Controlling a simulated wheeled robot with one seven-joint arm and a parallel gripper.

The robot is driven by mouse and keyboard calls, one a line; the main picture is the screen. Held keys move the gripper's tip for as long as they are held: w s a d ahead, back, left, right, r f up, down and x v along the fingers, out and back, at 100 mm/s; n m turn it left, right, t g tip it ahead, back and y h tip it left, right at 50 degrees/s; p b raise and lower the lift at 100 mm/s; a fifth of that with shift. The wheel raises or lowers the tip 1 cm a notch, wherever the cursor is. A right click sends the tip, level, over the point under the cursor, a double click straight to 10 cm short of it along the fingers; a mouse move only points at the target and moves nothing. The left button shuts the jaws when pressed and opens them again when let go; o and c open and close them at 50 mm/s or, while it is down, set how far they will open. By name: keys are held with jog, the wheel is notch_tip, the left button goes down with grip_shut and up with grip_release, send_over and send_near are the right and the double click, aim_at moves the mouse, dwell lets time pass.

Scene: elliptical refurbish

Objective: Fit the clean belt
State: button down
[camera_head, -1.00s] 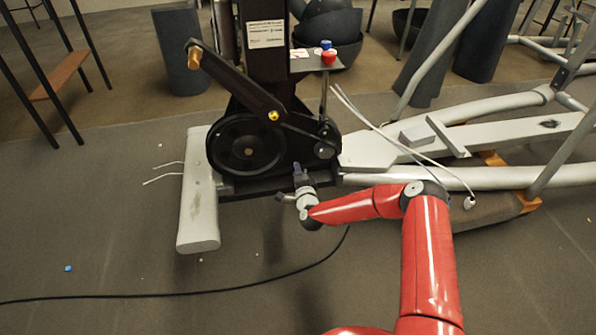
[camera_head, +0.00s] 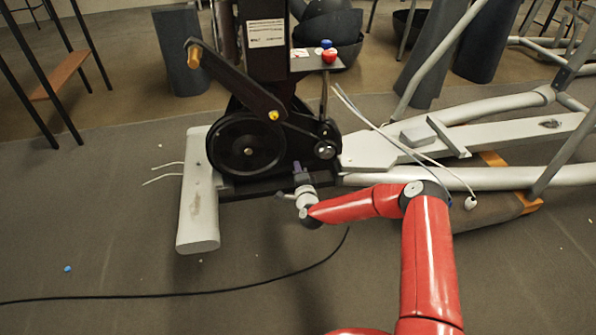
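My gripper (camera_head: 300,172) is at the lower right of the elliptical machine's drive, just below and left of the small pulley (camera_head: 325,149). Its fingers are small and dark against the black frame, so I cannot tell whether they are open or shut, or what they touch. The large black flywheel pulley (camera_head: 247,152) stands to the left. A dark band seems to run around the large pulley toward the small one; I cannot tell its seating. A crank arm (camera_head: 236,82) crosses above the large pulley.
A grey stabiliser foot (camera_head: 198,200) lies left of the drive. A small shelf holds red (camera_head: 329,56) and blue-topped containers. White cables (camera_head: 400,140) hang at the right over pale rails (camera_head: 470,178). A black cord (camera_head: 180,294) crosses the open floor in front.

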jog(key=shift+w, duration=0.15)
jog(key=c, duration=2.1)
grip_release()
jog(key=o, duration=0.5)
jog(key=shift+o, duration=0.2)
jog(key=v, duration=0.8)
jog(key=shift+w, duration=0.1)
